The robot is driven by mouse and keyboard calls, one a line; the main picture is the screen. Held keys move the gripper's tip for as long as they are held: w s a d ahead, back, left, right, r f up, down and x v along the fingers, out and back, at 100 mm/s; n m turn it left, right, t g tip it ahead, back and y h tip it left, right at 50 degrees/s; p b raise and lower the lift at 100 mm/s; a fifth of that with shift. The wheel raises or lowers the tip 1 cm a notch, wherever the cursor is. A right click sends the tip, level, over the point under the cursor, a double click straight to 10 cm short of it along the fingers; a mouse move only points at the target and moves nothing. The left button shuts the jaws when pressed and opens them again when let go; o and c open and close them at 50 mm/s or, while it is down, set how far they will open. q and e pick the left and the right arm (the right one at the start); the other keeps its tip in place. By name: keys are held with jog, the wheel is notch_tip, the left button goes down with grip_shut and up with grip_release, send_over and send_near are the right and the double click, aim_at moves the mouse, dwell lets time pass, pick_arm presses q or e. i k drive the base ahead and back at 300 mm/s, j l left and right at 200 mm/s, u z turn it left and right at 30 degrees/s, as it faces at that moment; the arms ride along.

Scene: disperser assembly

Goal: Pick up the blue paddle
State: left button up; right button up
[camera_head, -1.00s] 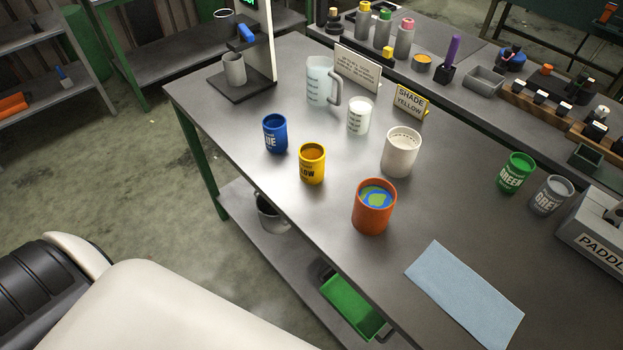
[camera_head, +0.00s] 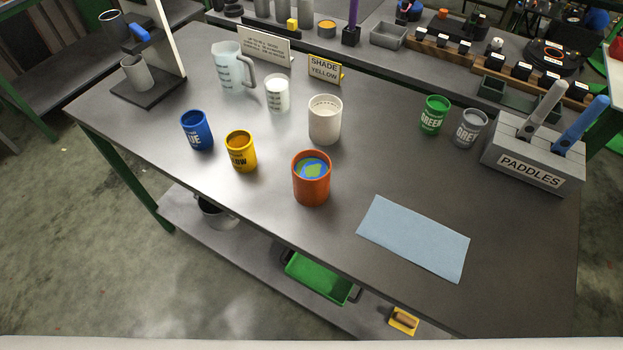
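The blue paddle (camera_head: 581,126) stands in the grey box labelled PADDLES (camera_head: 529,166) at the right end of the table. It leans up to the right, and its lower end is hidden in the box. A grey paddle (camera_head: 547,104) stands in the same box, to its left. Neither of my grippers shows in the head view.
On the table (camera_head: 225,239) stand an orange pot (camera_head: 311,186), a white pot (camera_head: 325,122), and blue (camera_head: 196,130), yellow (camera_head: 241,153), green (camera_head: 433,115) and grey (camera_head: 469,129) cups. A light blue cloth (camera_head: 414,238) lies in front of the box. Bare table surrounds the cloth.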

aim_at(571, 135)
jog(key=l+z, duration=0.1)
jog(key=z, duration=1.4)
jog(key=k, duration=0.45)
jog(key=k+u, duration=0.2)
jog(key=u, duration=1.15)
jog(key=l, duration=0.75)
jog(key=l+u, duration=0.15)
jog(key=l, duration=0.55)
jog(key=k+l, duration=0.1)
jog(key=l, duration=0.65)
jog(key=l+u, duration=0.1)
jog(key=l, duration=0.6)
jog(key=k, duration=0.05)
